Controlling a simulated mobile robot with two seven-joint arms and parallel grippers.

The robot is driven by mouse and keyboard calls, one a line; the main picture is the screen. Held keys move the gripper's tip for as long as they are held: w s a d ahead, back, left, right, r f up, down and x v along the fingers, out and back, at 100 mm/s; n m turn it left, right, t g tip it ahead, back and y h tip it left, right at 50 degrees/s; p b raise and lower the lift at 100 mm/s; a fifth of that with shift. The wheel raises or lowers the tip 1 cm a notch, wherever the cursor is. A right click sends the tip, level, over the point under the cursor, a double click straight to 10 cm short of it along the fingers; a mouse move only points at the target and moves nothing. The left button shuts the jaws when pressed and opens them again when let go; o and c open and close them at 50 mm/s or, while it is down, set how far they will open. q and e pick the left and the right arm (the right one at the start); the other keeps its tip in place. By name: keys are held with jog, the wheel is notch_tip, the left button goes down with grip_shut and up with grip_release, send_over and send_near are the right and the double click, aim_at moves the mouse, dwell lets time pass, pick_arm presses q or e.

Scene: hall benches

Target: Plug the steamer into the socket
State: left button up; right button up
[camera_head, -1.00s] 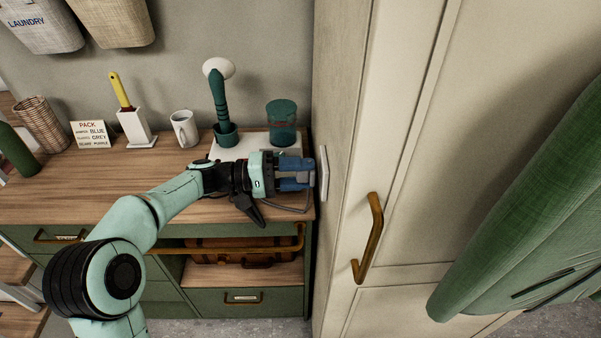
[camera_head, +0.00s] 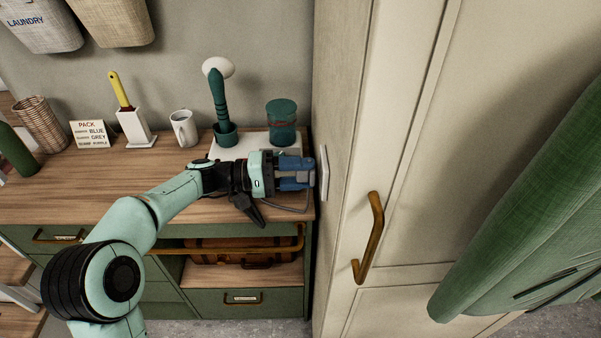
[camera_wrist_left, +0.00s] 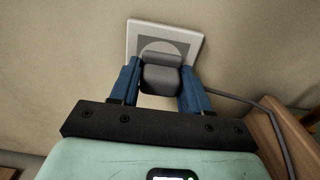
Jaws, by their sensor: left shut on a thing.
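My left gripper (camera_head: 297,174) is at the right end of the counter, pointing at the side of the tall cabinet. In the left wrist view its blue fingers (camera_wrist_left: 158,82) are shut on a grey plug (camera_wrist_left: 160,75). The plug is right in front of the white wall socket (camera_wrist_left: 137,38), covering its lower middle; I cannot tell how far it is in. The socket shows edge-on in the head view (camera_head: 323,173). A grey cord (camera_wrist_left: 245,103) runs right from the plug. The steamer (camera_head: 218,100), green with a white head, stands upright in its holder. My right gripper is not in view.
A green canister (camera_head: 282,122) stands on the white base near the steamer. A mug (camera_head: 184,128), a white holder with a yellow handle (camera_head: 135,125) and a sign (camera_head: 91,134) stand left. The cabinet (camera_head: 339,240) bounds the right.

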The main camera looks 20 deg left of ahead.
pick_arm(q)
jog(key=shift+w+d, duration=0.25)
jog(key=shift+d, duration=0.3)
dwell(0.4)
jog(key=o, duration=1.3)
jog(key=v, duration=1.3)
jog(key=shift+a, duration=0.2)
